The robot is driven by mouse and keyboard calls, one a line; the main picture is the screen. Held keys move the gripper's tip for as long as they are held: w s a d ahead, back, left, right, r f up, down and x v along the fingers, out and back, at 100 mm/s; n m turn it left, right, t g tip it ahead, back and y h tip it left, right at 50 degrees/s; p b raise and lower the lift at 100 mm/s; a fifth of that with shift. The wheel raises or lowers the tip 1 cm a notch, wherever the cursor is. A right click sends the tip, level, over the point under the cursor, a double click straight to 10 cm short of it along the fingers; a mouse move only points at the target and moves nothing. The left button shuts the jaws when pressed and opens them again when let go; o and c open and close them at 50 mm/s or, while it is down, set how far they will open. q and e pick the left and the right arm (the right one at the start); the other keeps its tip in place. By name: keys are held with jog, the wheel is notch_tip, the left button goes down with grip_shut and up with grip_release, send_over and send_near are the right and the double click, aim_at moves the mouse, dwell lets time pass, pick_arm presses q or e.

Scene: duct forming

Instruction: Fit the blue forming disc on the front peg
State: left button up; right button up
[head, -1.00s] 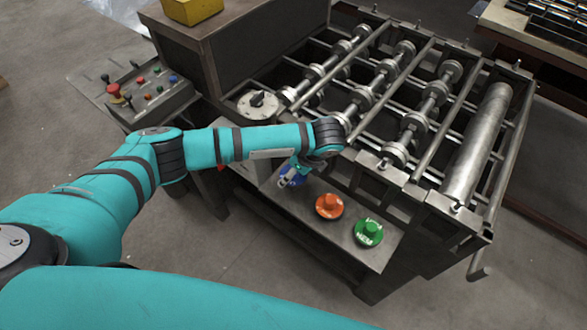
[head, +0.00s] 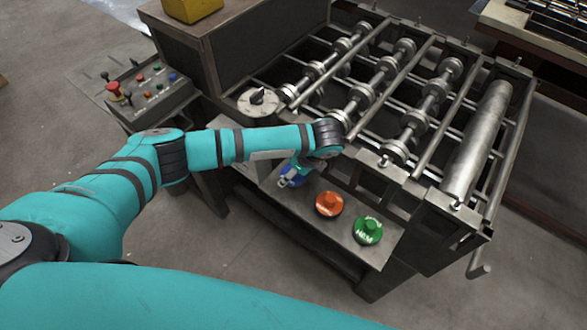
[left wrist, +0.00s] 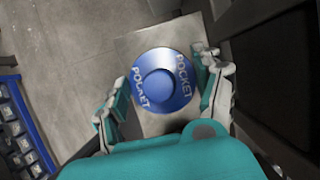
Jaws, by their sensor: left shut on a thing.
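The blue disc (left wrist: 163,82), marked "POCKET" and with a raised round hub, sits between the two fingers of my left gripper (left wrist: 165,86) in the left wrist view. The gripper is shut on its rim. In the head view the left gripper (head: 288,179) and the partly hidden blue disc (head: 294,181) are at the left end of the grey shelf (head: 345,250). I cannot tell whether the disc touches the shelf. I cannot make out which part is the front peg. My right gripper is not in view.
An orange disc (head: 328,204) and a green disc (head: 368,231) lie on the shelf, right of the gripper. The machine frame with rollers (head: 412,125) rises behind the shelf.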

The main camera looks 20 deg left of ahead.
pick_arm(q)
jog(key=shift+r, duration=0.1)
jog(key=shift+f, duration=0.65)
dwell(0.3)
jog(key=shift+p, duration=0.35)
dwell(0.4)
jog(key=shift+f, duration=0.2)
dwell(0.4)
jog(key=shift+f, duration=0.35)
jog(key=o, duration=1.8)
jog(key=shift+f, duration=0.1)
jog(key=shift+c, duration=0.2)
